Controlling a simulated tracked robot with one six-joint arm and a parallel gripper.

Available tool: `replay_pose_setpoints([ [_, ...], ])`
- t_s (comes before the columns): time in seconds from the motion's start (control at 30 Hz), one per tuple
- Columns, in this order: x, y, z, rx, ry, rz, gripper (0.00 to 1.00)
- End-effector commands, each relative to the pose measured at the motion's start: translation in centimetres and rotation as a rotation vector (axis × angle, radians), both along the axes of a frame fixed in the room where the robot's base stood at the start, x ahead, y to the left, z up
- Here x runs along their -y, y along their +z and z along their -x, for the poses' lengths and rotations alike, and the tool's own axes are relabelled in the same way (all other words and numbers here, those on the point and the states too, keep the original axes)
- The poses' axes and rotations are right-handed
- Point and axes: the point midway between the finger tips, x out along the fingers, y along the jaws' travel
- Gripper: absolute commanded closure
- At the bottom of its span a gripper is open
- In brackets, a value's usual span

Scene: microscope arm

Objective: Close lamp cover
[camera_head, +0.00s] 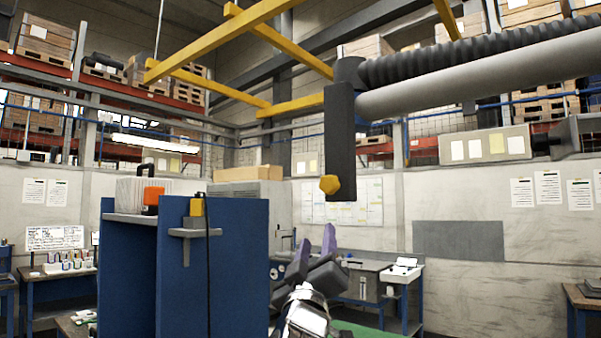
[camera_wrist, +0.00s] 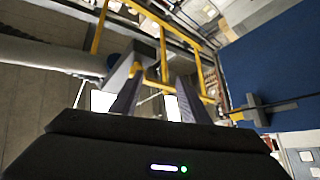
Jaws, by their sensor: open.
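A thick grey overhead arm (camera_head: 480,78) with a ribbed hose comes in from the upper right. It ends in a dark upright housing (camera_head: 341,140) with a yellow knob (camera_head: 330,185) near its bottom. I cannot tell which part is the lamp cover, or whether it is open. My gripper (camera_head: 316,246) points up with its purple-grey fingers apart and empty, below the housing and apart from it in the picture. In the wrist view the grey arm (camera_wrist: 45,52) shows at the left beyond my open fingers (camera_wrist: 157,92).
A blue partition (camera_head: 238,270) with a small shelf and a hanging cable stands left of my gripper. It fills the right of the wrist view (camera_wrist: 275,65). Yellow overhead beams (camera_head: 215,40) cross above. Benches (camera_head: 365,272) stand at the back.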

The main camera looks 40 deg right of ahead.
Motion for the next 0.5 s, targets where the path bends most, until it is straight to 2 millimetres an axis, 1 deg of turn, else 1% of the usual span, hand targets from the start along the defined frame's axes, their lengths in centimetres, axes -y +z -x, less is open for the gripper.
replay_pose_setpoints([
  [0.03, 1.7, 1.2, 1.3, 0.027, -0.083, 0.039, 0.58],
  [0.1, 3.6, 2.8, 3.5, 0.061, -0.205, 0.092, 0.58],
  [0.17, 5.1, 3.9, 5.5, 0.089, -0.315, 0.133, 0.58],
  [0.2, 6.0, 4.6, 7.0, 0.105, -0.390, 0.159, 0.58],
  [0.27, 7.1, 5.5, 9.1, 0.125, -0.505, 0.193, 0.58],
  [0.3, 7.9, 6.0, 10.7, 0.139, -0.585, 0.212, 0.58],
  [0.37, 8.7, 6.5, 13.0, 0.156, -0.706, 0.239, 0.58],
  [0.4, 9.1, 6.8, 14.6, 0.165, -0.788, 0.255, 0.58],
  [0.47, 9.7, 7.1, 16.9, 0.176, -0.913, 0.271, 0.58],
  [0.5, 9.9, 7.2, 18.4, 0.183, -0.998, 0.281, 0.58],
])
